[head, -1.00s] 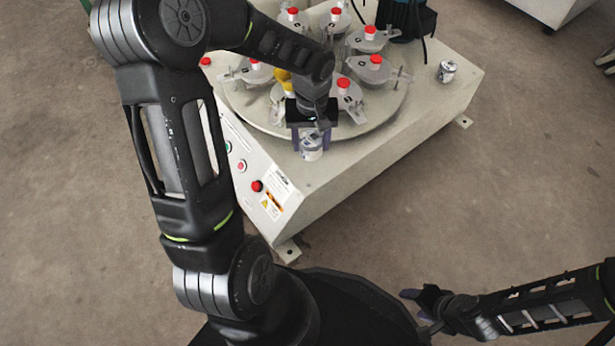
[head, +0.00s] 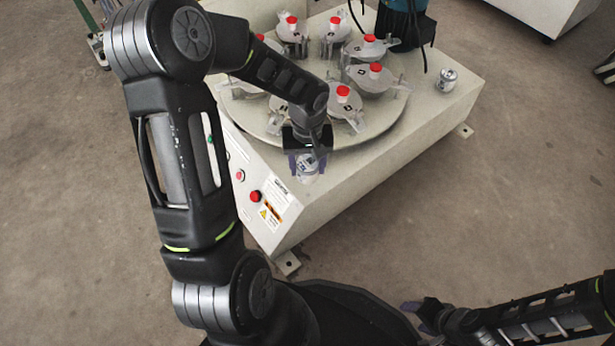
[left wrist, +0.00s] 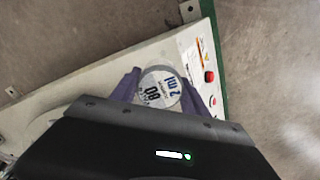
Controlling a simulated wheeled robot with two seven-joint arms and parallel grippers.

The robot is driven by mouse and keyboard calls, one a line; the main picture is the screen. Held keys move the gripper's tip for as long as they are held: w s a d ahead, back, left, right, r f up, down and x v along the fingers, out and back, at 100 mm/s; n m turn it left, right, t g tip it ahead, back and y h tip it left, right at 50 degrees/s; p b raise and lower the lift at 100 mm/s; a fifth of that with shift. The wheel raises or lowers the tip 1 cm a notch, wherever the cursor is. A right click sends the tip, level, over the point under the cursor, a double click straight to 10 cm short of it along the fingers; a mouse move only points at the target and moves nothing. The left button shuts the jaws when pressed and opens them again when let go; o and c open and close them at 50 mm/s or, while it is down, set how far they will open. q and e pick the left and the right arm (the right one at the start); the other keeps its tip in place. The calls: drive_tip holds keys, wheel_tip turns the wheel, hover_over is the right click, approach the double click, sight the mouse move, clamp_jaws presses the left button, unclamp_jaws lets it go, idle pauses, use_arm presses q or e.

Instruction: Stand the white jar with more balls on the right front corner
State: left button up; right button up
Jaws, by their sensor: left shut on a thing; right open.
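A white jar (head: 308,174) is between the fingers of my left gripper (head: 306,164), over the front part of the pale machine top (head: 345,185). My left gripper is shut on this jar. In the left wrist view the jar (left wrist: 160,88) shows its round labelled face with "80" and "2 ml" between the purple fingers. I cannot tell whether it touches the top. A second white jar (head: 447,78) stands on the top near its right corner, apart from both grippers. Balls are too small to make out. My right gripper (head: 412,307) is open and empty, low on the right, away from the machine.
A round turntable (head: 385,121) holds several lidded metal pots with red knobs (head: 343,90) behind the left gripper. A blue motor (head: 398,18) stands at the back. The front panel has buttons (head: 255,196). The top's right front side is clear.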

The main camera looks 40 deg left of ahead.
sight(307, 177)
use_arm(q)
drive_tip(key=shift+f+b, duration=1.15)
drive_tip(key=shift+f, duration=1.3)
drive_tip(key=shift+f, duration=0.15)
drive_tip(key=o, duration=1.5)
